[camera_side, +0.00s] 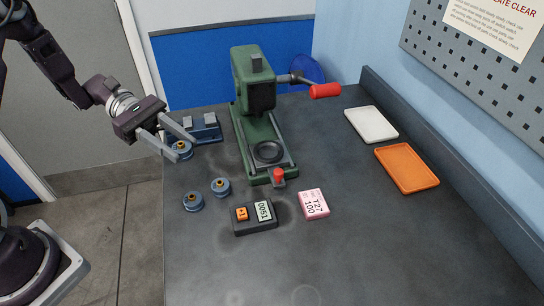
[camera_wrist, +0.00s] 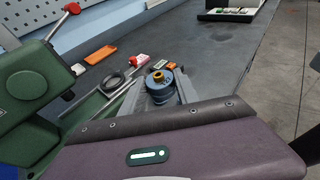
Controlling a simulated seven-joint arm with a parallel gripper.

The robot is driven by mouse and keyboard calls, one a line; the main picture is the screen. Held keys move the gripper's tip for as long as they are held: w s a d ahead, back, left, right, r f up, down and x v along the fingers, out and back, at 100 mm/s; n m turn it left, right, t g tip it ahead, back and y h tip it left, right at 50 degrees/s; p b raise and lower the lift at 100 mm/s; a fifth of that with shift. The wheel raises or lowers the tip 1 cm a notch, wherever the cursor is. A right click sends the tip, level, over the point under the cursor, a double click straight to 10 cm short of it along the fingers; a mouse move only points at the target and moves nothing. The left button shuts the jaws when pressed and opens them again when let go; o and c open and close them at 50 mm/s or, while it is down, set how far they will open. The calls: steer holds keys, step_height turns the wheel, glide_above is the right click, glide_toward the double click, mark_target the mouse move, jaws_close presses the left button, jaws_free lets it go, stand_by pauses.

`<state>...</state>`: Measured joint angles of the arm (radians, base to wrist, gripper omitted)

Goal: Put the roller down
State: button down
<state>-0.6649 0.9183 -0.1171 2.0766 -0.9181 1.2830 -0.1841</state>
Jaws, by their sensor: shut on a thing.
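A blue roller (camera_side: 181,149) with a brass-coloured hub is between the two grey fingers of my gripper (camera_side: 184,148) in the side view. My gripper is shut on it, at the left end of the bench, just in front of the blue stand (camera_side: 208,134) with grey blocks. The same roller (camera_wrist: 158,85) shows between the fingers in the wrist view, hub facing the camera. I cannot tell whether its underside touches anything. Two similar rollers stand on the bench nearer the front, one at left (camera_side: 193,202) and one right of it (camera_side: 220,187).
A green press (camera_side: 257,105) with a red-ended lever stands right of my gripper. White (camera_side: 371,124) and orange (camera_side: 407,167) trays lie at right. The bench's front right is clear.

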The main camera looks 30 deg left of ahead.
steer(key=w+d+r+n+t+y, duration=0.1)
steer(key=w+d+r+n+t, duration=0.35)
steer(key=w+d+r, duration=0.8)
steer(key=t, duration=0.1)
glide_above(262, 152)
step_height(262, 152, down, 12)
steer(key=shift+f, duration=2.55)
steer(key=shift+f, duration=0.1)
